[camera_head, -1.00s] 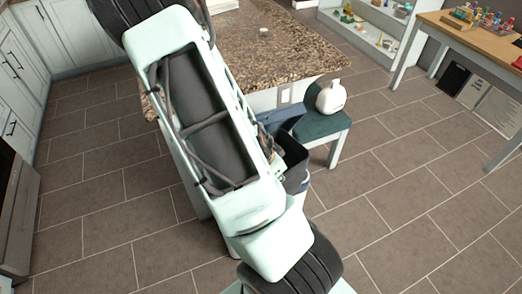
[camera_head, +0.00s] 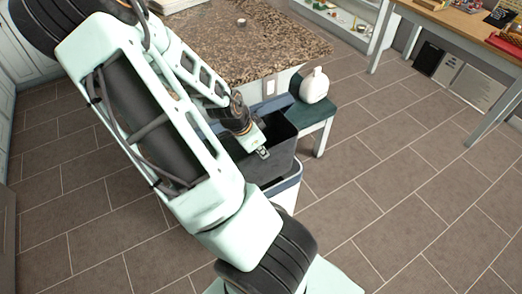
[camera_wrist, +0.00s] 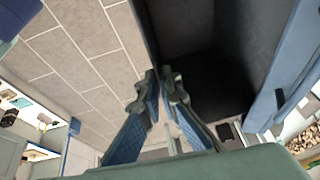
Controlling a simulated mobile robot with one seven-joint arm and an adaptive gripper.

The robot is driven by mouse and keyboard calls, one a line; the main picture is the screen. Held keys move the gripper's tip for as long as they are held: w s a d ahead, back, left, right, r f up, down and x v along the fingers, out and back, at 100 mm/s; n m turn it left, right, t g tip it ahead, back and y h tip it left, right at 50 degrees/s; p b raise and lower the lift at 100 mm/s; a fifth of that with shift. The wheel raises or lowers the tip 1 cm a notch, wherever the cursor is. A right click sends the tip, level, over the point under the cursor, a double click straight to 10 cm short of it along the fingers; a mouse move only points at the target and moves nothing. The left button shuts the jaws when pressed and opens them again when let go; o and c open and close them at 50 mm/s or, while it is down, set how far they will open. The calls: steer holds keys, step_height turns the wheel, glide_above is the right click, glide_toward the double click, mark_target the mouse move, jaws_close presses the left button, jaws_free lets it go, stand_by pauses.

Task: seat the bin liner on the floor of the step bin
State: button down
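The step bin (camera_head: 287,187) is white with a blue rim, and its blue lid (camera_head: 270,106) stands raised at the back. The bin liner (camera_head: 273,169) is a dark grey open box. It sits partly inside the bin, with its upper walls standing above the rim. Its dark inside fills the upper middle of the wrist view (camera_wrist: 205,65). My gripper (camera_head: 263,153) is at the liner's near wall. In the wrist view my gripper (camera_wrist: 158,88) has its fingertips close together on either side of that wall's edge.
A green-topped stool (camera_head: 310,113) with a white jug (camera_head: 314,86) stands close right of the bin. A granite-topped counter (camera_head: 225,55) is behind. My arm hides the bin's left side. Tiled floor (camera_head: 400,200) is clear to the right.

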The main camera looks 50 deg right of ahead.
mark_target(260, 176)
steer(key=shift+f, duration=0.1)
steer(key=shift+f+b, duration=1.6)
steer(key=shift+f, duration=0.1)
steer(key=shift+r, duration=0.1)
stand_by(0.3)
steer(key=shift+f, duration=0.25)
stand_by(1.1)
steer(key=shift+w+d+f+b, duration=0.1)
steer(key=shift+w+f+b, duration=0.1)
steer(key=shift+f+b, duration=1.65)
steer(key=shift+w+f+b, duration=0.15)
steer(key=shift+f+b, duration=1.3)
steer(key=shift+f, duration=0.7)
steer(key=shift+w+d+f+b, duration=0.1)
steer(key=shift+w+f+b, duration=0.1)
steer(key=shift+f+b, duration=1.65)
steer(key=shift+f, duration=0.2)
